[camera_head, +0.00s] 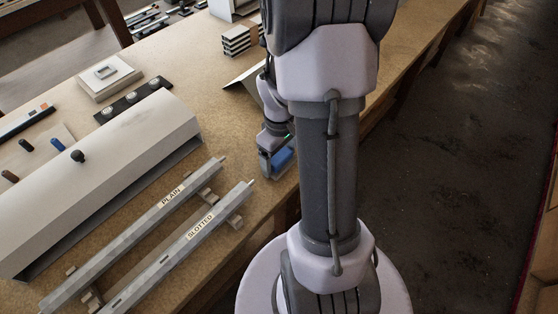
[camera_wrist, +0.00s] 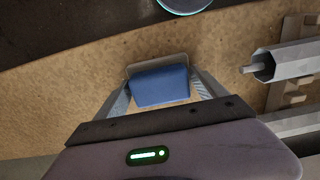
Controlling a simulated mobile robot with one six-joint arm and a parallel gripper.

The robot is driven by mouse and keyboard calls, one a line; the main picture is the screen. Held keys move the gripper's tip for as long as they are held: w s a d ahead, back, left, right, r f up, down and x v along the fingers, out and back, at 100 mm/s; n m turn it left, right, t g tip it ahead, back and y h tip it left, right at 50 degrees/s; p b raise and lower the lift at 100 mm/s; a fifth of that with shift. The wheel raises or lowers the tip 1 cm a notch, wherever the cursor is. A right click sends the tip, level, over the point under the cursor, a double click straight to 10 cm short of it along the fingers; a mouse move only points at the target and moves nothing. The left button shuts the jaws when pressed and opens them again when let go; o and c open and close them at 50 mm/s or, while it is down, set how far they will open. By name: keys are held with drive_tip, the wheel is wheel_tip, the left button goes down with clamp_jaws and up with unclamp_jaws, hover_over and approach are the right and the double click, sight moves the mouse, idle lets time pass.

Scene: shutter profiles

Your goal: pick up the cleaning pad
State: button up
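The cleaning pad (camera_wrist: 160,86) is a blue block with a grey-beige piece along its far edge. In the wrist view it lies between the two fingers of my gripper (camera_wrist: 161,83), one finger at each side. The fingers stand about a pad's width apart at their tips. I cannot tell whether they press on the pad. In the head view the blue pad (camera_head: 282,158) shows near the table's edge, just below my gripper (camera_head: 272,155). My arm hides part of the area around it. I cannot tell whether the pad rests on the table.
Two long grey profiles, labelled PLAIN (camera_head: 140,220) and SLOTTED (camera_head: 180,244), lie on supports left of the pad. A long white housing (camera_head: 100,165) stands behind them. A stack of dark-edged blocks (camera_head: 236,40) is farther back. The table's edge (camera_head: 292,187) is close by.

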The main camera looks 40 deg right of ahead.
sight(279, 155)
drive_tip(key=c, duration=0.6)
wheel_tip(279, 155, up, 10)
drive_tip(key=p, duration=0.4)
drive_tip(key=shift+c, duration=0.2)
